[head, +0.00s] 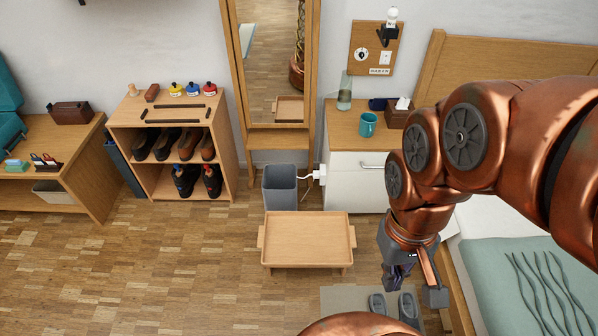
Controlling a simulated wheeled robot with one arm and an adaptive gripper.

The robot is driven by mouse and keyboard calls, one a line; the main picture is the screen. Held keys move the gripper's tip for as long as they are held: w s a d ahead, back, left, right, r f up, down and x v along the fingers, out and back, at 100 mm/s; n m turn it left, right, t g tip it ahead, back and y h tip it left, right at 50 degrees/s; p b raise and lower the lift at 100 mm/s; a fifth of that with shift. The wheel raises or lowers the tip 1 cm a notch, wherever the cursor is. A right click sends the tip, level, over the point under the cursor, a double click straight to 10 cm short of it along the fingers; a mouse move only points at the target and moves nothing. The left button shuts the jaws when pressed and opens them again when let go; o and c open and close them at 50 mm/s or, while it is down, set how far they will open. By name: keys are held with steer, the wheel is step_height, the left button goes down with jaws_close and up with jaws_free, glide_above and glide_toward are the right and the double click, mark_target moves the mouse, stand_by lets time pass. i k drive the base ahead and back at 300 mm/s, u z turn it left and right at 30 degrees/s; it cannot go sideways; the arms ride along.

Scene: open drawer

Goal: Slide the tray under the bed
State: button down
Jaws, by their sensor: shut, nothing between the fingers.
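The wooden tray (307,240) has short legs and side handles. It stands on the floor at the lower middle of the head view, in front of the grey bin. The bed (570,255) is at the right, with a wooden headboard (500,62) and a green blanket; my arm covers much of it. My gripper (412,292) points down near the bed's left side, to the right of the tray and apart from it. It is shut and empty. The space under the bed is hidden.
A grey bin (280,188) stands behind the tray, next to a white-fronted nightstand (352,187). Slippers (378,304) lie on a light mat (340,300) below my gripper. A shoe rack (172,150) and a mirror (270,60) stand at the back. The floor left of the tray is clear.

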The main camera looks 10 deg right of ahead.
mark_target(287, 239)
steer(key=z, duration=1.95)
steer(key=k, duration=0.9)
steer(key=u, duration=1.7)
